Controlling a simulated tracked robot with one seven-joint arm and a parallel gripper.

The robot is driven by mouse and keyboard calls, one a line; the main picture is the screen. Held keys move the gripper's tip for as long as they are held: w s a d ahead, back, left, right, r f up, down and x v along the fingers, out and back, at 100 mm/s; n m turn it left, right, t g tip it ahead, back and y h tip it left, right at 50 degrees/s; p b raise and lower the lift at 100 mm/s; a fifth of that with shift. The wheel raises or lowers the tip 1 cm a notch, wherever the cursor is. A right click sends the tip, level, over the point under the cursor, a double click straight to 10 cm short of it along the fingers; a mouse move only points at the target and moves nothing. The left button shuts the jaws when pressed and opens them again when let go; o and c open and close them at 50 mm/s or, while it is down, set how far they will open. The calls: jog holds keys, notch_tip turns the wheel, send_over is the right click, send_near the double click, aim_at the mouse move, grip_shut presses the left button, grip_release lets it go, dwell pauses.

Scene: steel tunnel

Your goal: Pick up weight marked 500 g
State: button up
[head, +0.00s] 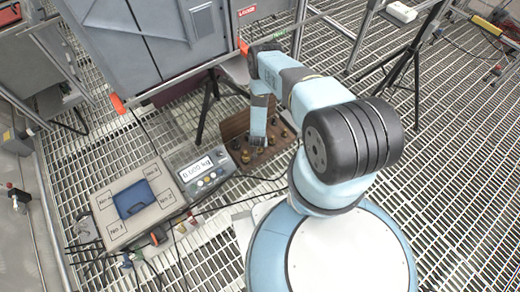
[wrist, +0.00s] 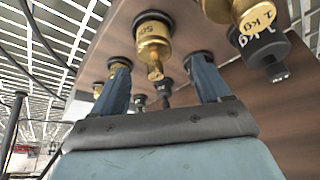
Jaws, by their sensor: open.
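A brass weight (wrist: 153,40) with a partly readable mark, which seems to start with "50", sits on the brown wooden board (wrist: 200,20) in the wrist view. Its narrow knob points toward my gripper (wrist: 159,66). The gripper's two blue fingers are apart, one to each side of the knob in the picture; I see no contact. A brass weight marked 1 kg (wrist: 252,16) and a black weight marked 1 kg (wrist: 266,52) are at the upper right. In the head view my gripper (head: 257,143) is over the board (head: 237,124), hiding some weights.
Small dark weights (wrist: 163,92) show between the fingers, and another brass weight (wrist: 117,64) is partly behind the left finger. A scale display (head: 203,168) reading about 0.000 kg and a box with a blue recess (head: 108,204) are left of the board. Grey cabinets (head: 150,40) stand behind.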

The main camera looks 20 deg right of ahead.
jog(key=shift+d+x, duration=0.1)
jog(key=shift+x, duration=1.1)
jog(key=shift+d+x, duration=0.15)
jog(key=shift+x, duration=1)
jog(key=shift+s, duration=0.15)
jog(key=shift+c, duration=0.2)
grip_shut()
